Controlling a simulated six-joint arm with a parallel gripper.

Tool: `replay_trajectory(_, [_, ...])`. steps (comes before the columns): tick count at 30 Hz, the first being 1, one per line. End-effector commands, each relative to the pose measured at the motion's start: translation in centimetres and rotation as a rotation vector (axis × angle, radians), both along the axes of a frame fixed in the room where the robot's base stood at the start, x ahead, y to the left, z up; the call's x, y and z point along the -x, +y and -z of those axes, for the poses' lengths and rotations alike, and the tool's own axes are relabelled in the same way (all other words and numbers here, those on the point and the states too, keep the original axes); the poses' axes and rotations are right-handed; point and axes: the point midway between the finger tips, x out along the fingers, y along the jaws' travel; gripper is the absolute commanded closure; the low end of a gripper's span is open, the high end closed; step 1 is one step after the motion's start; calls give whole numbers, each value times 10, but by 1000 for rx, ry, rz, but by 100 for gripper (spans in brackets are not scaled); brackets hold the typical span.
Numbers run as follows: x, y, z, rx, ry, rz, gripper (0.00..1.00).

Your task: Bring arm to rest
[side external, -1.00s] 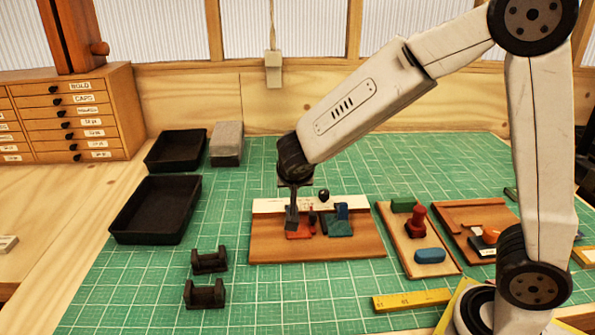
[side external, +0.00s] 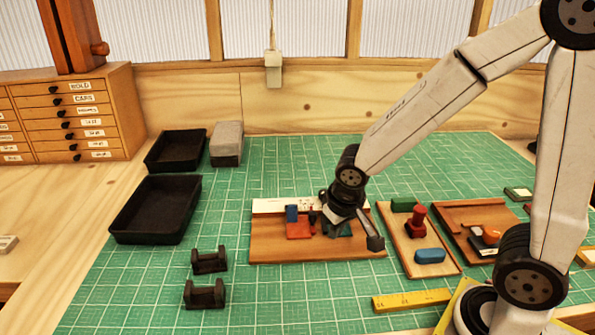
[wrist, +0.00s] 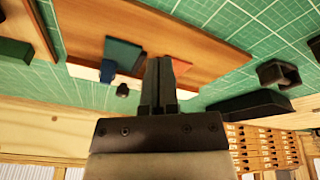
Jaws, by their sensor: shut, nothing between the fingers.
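My gripper (side external: 375,243) is shut and empty. In the side view it is tilted, with its tip pointing down and right above the right part of a wooden board (side external: 275,248). Its shut fingers also show in the wrist view (wrist: 159,72). A blue block (side external: 291,213) stands at a red pad (side external: 299,230) on the board, left of my gripper. A teal pad (side external: 343,231) is partly hidden by my gripper.
Right of the board stand a tray with a red stamp (side external: 415,222) and blue block (side external: 430,256), and another tray (side external: 465,217). Black trays (side external: 150,235), black holders (side external: 207,260) and a yellow ruler (side external: 410,299) surround it. The mat's front middle is clear.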

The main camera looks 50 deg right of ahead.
Motion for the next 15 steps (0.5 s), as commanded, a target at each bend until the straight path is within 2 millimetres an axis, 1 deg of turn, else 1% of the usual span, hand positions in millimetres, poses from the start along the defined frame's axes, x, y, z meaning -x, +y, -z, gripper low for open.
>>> replay_trajectory(1, [6, 0, 2, -12, 6, -23, 100])
replay_trajectory(7, [24, 3, 8, -56, 17, -130, 100])
replay_trajectory(15, [36, 4, 12, -83, 10, -217, 100])
